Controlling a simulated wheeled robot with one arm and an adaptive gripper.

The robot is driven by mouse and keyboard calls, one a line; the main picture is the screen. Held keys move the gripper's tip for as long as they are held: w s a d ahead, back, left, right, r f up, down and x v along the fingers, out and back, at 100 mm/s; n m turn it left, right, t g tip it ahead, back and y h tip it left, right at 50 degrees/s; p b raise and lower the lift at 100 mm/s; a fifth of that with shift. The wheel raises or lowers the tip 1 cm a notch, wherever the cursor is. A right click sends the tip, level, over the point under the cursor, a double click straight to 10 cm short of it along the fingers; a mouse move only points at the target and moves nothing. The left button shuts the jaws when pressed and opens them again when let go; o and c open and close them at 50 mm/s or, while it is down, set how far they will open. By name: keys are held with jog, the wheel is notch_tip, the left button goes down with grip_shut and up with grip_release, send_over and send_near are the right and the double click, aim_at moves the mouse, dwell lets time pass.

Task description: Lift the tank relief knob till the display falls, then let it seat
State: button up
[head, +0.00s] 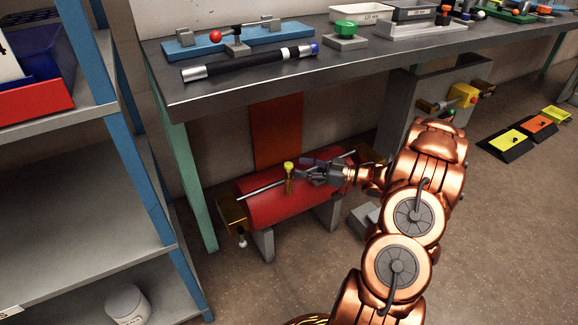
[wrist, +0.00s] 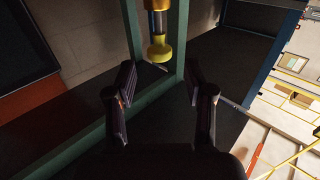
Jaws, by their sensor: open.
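The red tank (head: 262,207) lies on its side on grey supports under the bench. The relief knob (head: 288,165) is a yellow cap on an upright brass stem (head: 290,184) at the tank's top. In the wrist view the yellow knob (wrist: 160,50) shows with its brass stem, just beyond the fingertips and centred between them. My gripper (head: 301,172) reaches in from the right, beside the knob. In the wrist view my gripper (wrist: 160,70) has its fingers wide apart with nothing between them. I cannot make out a pressure display in either view.
The bench top (head: 385,67) overhangs the tank, with its green leg (head: 190,180) at left. A blue-posted shelf (head: 75,140) stands further left. A grey cabinet (head: 400,100) with a yellow valve block (head: 463,95) is to the right.

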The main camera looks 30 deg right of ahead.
aim_at(289, 164)
jog(key=shift+b+x, duration=0.65)
jog(key=shift+x, duration=1.85)
grip_shut()
